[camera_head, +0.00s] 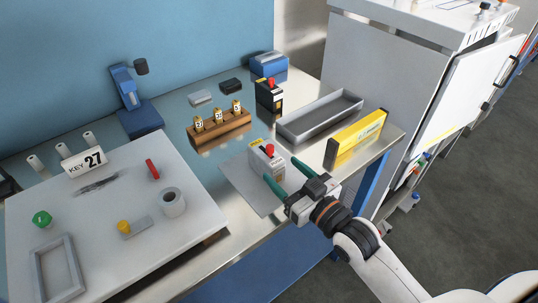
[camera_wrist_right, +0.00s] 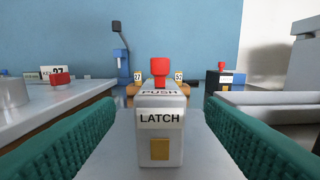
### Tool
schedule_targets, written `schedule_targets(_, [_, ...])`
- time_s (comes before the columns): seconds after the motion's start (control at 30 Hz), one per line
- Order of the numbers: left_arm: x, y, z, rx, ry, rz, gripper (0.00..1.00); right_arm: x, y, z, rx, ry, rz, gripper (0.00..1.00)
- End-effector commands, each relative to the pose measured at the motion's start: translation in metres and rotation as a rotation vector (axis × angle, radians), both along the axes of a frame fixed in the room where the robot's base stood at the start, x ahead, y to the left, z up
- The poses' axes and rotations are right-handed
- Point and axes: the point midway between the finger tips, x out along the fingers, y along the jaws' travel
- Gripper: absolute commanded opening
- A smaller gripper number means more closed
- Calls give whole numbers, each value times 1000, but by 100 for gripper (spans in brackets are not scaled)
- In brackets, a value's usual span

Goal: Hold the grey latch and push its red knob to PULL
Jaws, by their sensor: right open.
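The grey latch (camera_head: 259,166) is an upright block on a grey plate (camera_head: 236,180). Its red knob (camera_head: 269,151) stands up from the top. In the wrist view the latch (camera_wrist_right: 160,145) has a LATCH label and a brass square on its front. The word PUSH shows on its top, in front of the red knob (camera_wrist_right: 160,70); PULL is not visible. My right gripper (camera_head: 283,171) is open, low at the front of the latch. Its green fingers lie left and right of the latch in the wrist view, with gaps on both sides. My left gripper is not in view.
A black box with a red knob (camera_head: 268,99) stands behind. A wooden rack (camera_head: 218,131) with numbered tags is behind left. A grey tray (camera_head: 292,132) and a yellow block (camera_head: 345,148) lie right. A white board (camera_head: 100,235) with several parts lies left.

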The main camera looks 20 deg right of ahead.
Motion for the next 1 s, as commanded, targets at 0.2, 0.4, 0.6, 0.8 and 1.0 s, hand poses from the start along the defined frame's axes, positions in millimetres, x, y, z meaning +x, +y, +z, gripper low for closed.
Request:
schedule_targets(0.2, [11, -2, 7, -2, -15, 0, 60, 39, 15, 2, 1, -2, 0, 64])
schedule_targets(0.4, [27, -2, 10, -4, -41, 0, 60, 61, 23, 1, -1, -1, 1, 64])
schedule_targets(0.6, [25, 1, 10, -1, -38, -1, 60, 67, 25, 0, -1, 0, 1, 64])
schedule_targets(0.8, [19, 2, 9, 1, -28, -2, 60, 67, 25, 0, -1, 0, 1, 64])
schedule_targets(1.0, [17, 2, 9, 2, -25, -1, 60, 67, 25, 0, -1, 0, 1, 33])
